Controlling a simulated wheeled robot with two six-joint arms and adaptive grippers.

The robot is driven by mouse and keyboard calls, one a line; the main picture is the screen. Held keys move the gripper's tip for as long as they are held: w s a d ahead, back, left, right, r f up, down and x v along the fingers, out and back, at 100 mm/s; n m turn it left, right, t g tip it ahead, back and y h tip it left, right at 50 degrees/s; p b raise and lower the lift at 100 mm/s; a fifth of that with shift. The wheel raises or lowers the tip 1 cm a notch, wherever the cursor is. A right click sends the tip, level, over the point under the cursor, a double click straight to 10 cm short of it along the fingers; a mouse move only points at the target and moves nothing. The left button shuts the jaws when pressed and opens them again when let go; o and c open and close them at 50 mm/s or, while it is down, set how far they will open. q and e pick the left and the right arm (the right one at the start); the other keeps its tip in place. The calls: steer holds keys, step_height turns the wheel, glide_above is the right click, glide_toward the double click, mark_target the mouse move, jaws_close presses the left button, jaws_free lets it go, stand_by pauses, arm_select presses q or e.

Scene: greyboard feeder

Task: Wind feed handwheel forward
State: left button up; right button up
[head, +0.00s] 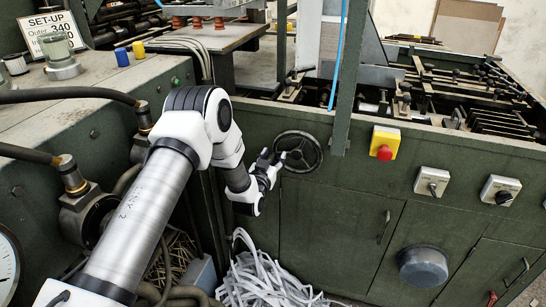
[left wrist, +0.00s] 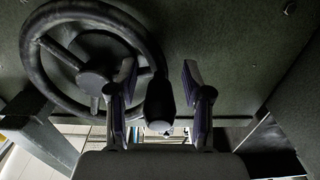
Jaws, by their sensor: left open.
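The feed handwheel (head: 299,152) is a dark spoked wheel on the green front panel of the machine. It fills the upper left of the left wrist view (left wrist: 95,79). A dark crank handle (left wrist: 159,101) stands out from its rim. My left gripper (head: 272,158) is at the left side of the wheel. In the left wrist view its two fingers (left wrist: 160,72) are spread, with the handle between them and visible gaps on both sides. In the head view the gripper hides the handle. My right gripper is in neither view.
Right of the wheel are a yellow box with a red button (head: 384,143) and grey switch boxes (head: 432,182). A green post (head: 347,80) rises just above right. White paper strips (head: 262,280) lie below. Hoses (head: 60,94) and a gauge (head: 8,265) are at left.

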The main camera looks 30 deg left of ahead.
mark_target(275, 143)
arm_select(q)
steer(key=shift+d, duration=0.1)
jaws_close()
steer(key=shift+s, duration=0.1)
steer(key=shift+r, duration=0.1)
steer(key=shift+r+m+p, duration=1.1)
steer(key=shift+m+p, duration=0.1)
steer(key=shift+m, duration=0.5)
steer(key=shift+d+r+m+p, duration=0.1)
steer(key=shift+r+m+p, duration=0.35)
steer(key=shift+m, duration=0.4)
steer(key=shift+d+r+m+p, duration=0.1)
steer(key=shift+r+m+p, duration=0.35)
steer(key=shift+m, duration=0.4)
steer(key=shift+c, duration=0.4)
jaws_free()
steer(key=shift+o, duration=0.4)
steer(key=shift+a, duration=0.25)
